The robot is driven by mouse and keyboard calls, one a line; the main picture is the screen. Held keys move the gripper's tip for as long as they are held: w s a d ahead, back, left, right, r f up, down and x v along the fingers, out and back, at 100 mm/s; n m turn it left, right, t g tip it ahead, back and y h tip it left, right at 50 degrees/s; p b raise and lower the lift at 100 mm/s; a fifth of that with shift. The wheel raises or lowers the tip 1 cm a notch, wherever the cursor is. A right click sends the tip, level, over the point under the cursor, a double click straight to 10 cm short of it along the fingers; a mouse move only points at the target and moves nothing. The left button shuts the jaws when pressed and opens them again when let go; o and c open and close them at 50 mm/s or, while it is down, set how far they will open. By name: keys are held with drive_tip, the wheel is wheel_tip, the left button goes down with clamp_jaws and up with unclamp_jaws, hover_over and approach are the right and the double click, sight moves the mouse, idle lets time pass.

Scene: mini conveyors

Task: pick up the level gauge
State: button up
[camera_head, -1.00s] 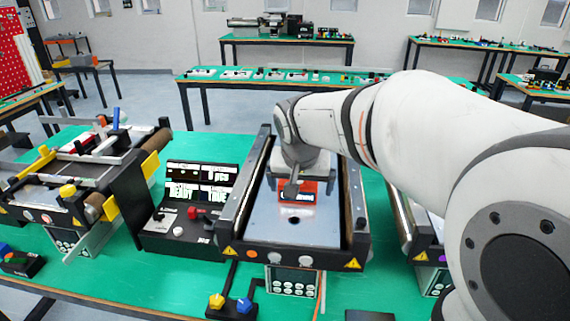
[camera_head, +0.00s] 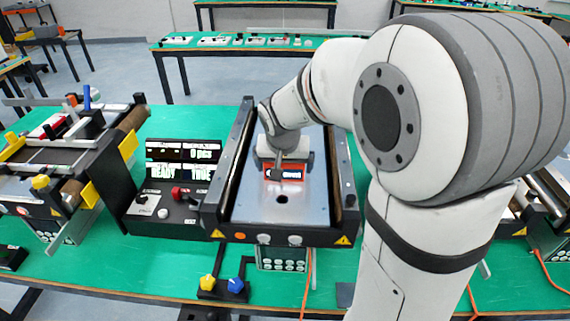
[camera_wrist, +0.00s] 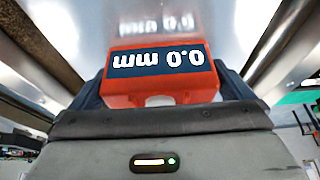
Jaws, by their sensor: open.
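The level gauge (camera_head: 292,173) is a red-orange block with a dark display on the metal bed of the middle conveyor. In the wrist view the level gauge (camera_wrist: 185,84) fills the centre, and its display reads 0.0 mm upside down. My gripper (camera_head: 279,160) is down at the gauge in the head view. In the wrist view my gripper (camera_wrist: 160,90) has dark fingers on the left and right sides of the gauge. The jaws are open; whether either finger touches the gauge cannot be told. The gauge's lower part is hidden by the gripper body.
The middle conveyor (camera_head: 219,195) has raised dark side rails close on both sides of my gripper. A control box (camera_head: 176,212) with a lit display stands to its left. Another conveyor (camera_head: 75,165) is further left. Yellow and blue knobs (camera_head: 222,285) sit in front on the green table (camera_head: 130,275).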

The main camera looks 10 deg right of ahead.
drive_tip(key=shift+c, duration=0.2)
drive_tip(key=shift+r, duration=0.1)
drive_tip(key=c, duration=0.9)
